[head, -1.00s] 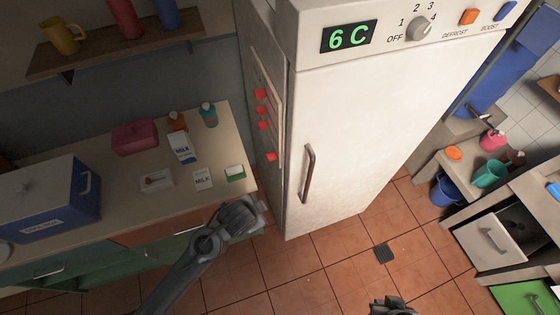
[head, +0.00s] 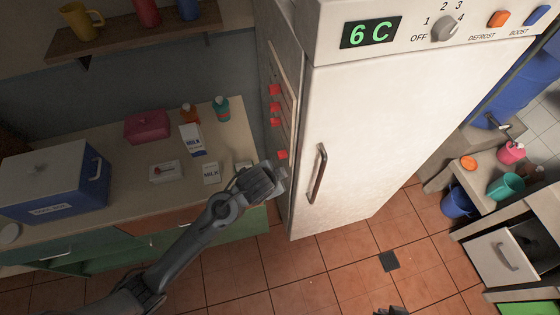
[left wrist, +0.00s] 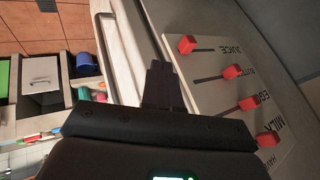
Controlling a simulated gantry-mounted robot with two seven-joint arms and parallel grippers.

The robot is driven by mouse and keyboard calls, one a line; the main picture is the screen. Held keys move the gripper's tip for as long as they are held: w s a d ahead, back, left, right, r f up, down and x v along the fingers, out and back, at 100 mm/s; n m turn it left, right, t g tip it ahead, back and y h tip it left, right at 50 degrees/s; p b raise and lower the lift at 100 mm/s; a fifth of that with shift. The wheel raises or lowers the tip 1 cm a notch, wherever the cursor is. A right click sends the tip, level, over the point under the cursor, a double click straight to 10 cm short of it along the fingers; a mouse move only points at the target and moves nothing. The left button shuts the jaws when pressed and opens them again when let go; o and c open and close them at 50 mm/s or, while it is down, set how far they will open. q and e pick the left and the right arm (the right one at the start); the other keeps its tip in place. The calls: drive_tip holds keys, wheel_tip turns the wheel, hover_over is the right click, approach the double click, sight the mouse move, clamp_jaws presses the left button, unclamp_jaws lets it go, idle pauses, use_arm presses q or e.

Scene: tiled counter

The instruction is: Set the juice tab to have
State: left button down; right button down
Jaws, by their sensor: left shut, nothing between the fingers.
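A pale panel (left wrist: 209,95) on the fridge's side carries red sliding tabs in slots, labelled JUICE, BUTTER, EGG and MILK. The juice tab (left wrist: 187,44) stands at the left end of its slot in the left wrist view; the other tabs, such as the butter tab (left wrist: 233,72), stand at the right ends. A partly cut-off HAVE label (left wrist: 268,162) shows below the milk tab. In the head view the juice tab (head: 282,155) appears lowest. My left gripper (head: 281,174) is shut and empty, just below it. My right gripper (head: 392,312) barely shows at the bottom edge.
The fridge (head: 370,130) has a front door handle (head: 318,173). The counter (head: 130,200) to the left holds cartons, bottles, a pink box (head: 147,127) and a blue box (head: 55,185). Tiled floor lies open before the fridge.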

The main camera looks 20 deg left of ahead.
sight(282, 155)
use_arm(q)
drive_tip(key=w+a+f+p, duration=0.2)
drive_tip(key=w+f, duration=0.5)
drive_tip(key=w, duration=0.1)
drive_tip(key=shift+w+a+f, duration=0.2)
drive_tip(key=shift+w, duration=0.2)
use_arm(e)
drive_tip(key=shift+r, duration=1.25)
